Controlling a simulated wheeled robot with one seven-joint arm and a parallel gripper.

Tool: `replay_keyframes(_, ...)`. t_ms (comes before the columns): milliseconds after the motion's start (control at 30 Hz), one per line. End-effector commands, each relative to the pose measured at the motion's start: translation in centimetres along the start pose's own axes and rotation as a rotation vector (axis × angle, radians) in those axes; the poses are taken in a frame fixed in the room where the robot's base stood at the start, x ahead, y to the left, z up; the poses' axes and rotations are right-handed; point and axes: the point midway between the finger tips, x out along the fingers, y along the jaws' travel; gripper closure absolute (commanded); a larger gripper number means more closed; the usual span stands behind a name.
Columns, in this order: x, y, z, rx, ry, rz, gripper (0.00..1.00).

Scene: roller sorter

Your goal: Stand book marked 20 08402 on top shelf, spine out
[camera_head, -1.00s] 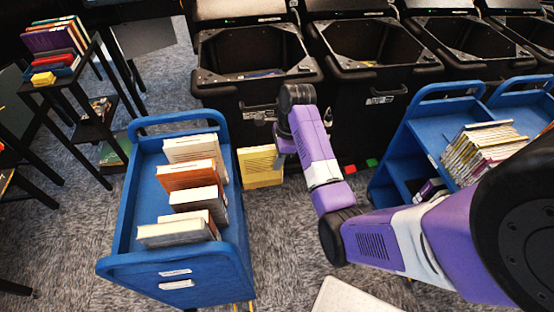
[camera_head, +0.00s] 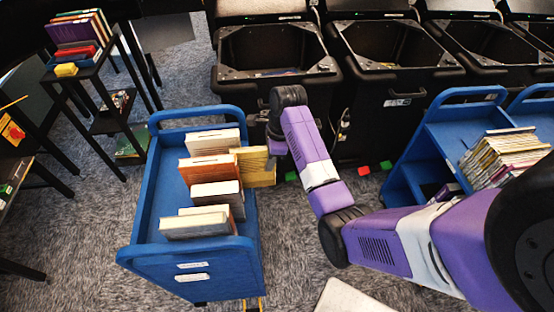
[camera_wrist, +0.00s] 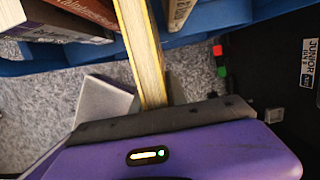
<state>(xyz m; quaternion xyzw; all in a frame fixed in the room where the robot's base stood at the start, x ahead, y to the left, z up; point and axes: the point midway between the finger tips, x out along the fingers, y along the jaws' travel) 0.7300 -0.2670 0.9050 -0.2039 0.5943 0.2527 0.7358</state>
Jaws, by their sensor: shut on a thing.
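My gripper (camera_head: 273,153) is shut on a yellow book (camera_head: 258,168), held upright at the right side of a blue cart (camera_head: 150,195). In the head view the book overlaps the cart's right edge, close to the end of an orange book (camera_head: 200,172). In the wrist view my gripper (camera_wrist: 160,110) holds the book (camera_wrist: 143,48) by its near end, and its far end reaches over the blue cart edge. Several books stand in a row on the cart's top shelf, with a white one (camera_head: 210,141) farthest back. The marking 20 08402 is not legible.
Black bins (camera_head: 272,75) line the back. A second blue cart (camera_head: 440,130) with a row of thin books (camera_head: 505,155) stands at right. A black rack (camera_head: 95,95) with books is at the left. The left part of the cart's top is bare.

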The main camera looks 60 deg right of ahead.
Motion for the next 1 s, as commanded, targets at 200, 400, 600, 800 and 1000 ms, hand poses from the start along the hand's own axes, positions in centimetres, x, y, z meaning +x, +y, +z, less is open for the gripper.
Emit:
replay_keyframes(200,0.4,-0.1,2.1,-0.004,-0.001,-0.001,1.0)
replay_keyframes(400,0.8,-0.1,3.7,-0.003,-0.001,-0.002,1.0)
replay_keyframes(600,1.1,0.0,5.0,-0.002,-0.001,-0.001,1.0)
replay_keyframes(800,1.2,0.0,5.5,-0.001,-0.001,-0.001,1.0)
replay_keyframes(1000,1.2,0.0,5.6,-0.001,-0.001,-0.001,1.0)
